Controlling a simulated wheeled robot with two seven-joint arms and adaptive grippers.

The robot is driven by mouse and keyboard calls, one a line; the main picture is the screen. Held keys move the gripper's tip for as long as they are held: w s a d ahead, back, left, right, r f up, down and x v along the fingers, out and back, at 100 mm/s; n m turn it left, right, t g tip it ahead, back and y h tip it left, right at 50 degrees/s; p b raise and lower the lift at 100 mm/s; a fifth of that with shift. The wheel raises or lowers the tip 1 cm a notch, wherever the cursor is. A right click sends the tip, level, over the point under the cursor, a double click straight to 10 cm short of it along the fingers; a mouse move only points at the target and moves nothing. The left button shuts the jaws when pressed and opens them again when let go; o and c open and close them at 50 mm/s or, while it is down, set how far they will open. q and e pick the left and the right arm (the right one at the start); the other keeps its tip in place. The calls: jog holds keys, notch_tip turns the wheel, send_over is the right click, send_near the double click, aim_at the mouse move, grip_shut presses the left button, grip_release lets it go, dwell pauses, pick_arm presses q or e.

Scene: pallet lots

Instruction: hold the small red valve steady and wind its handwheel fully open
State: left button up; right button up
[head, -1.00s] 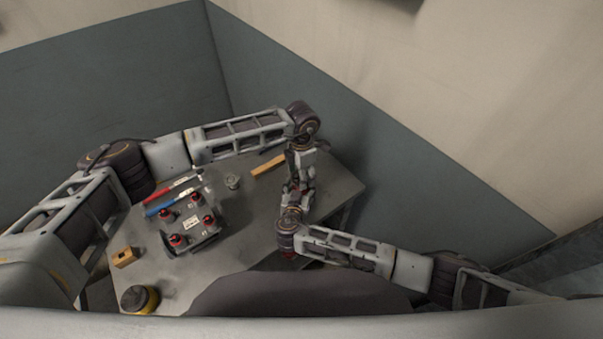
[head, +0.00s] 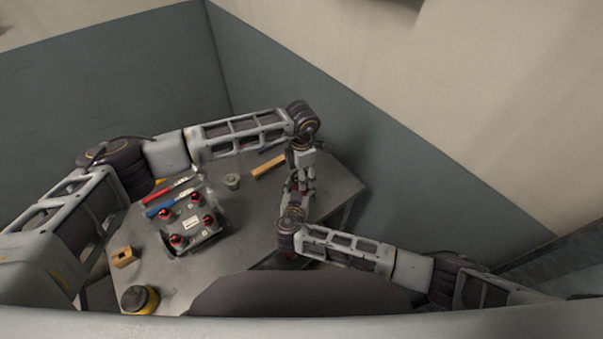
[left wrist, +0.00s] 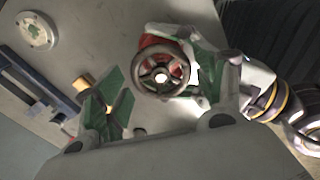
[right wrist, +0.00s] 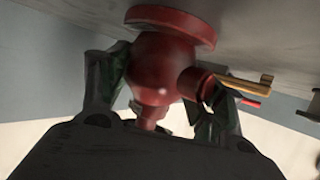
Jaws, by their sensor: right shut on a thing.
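The small red valve (right wrist: 165,65) fills the middle of the right wrist view, its round flange towards the tabletop. My right gripper (right wrist: 165,95) is shut around its body, one finger on each side. In the left wrist view the valve's dark spoked handwheel (left wrist: 162,76) faces the camera, with red body behind it. My left gripper (left wrist: 160,95) has its fingers wide apart; the handwheel lies between and beyond them, nearer the right finger. I cannot tell whether that finger touches it. In the head view both grippers meet over the table's right part, and only a bit of red (head: 300,187) shows.
The grey table (head: 255,215) carries a tray (head: 205,245) with several red-topped items, red (head: 158,193) and blue (head: 165,207) tools, a small cup (head: 232,181) and a yellow bar (head: 268,167). A wooden block (head: 124,256) and a yellow-black roll (head: 140,299) lie front left.

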jog(key=shift+s+f, duration=0.1)
jog(key=shift+f, duration=0.05)
pick_arm(q)
notch_tip(320, 180, up, 12)
dwell(0.7)
pick_arm(e)
jog(key=o, duration=2)
jog(key=shift+v, duration=5.95)
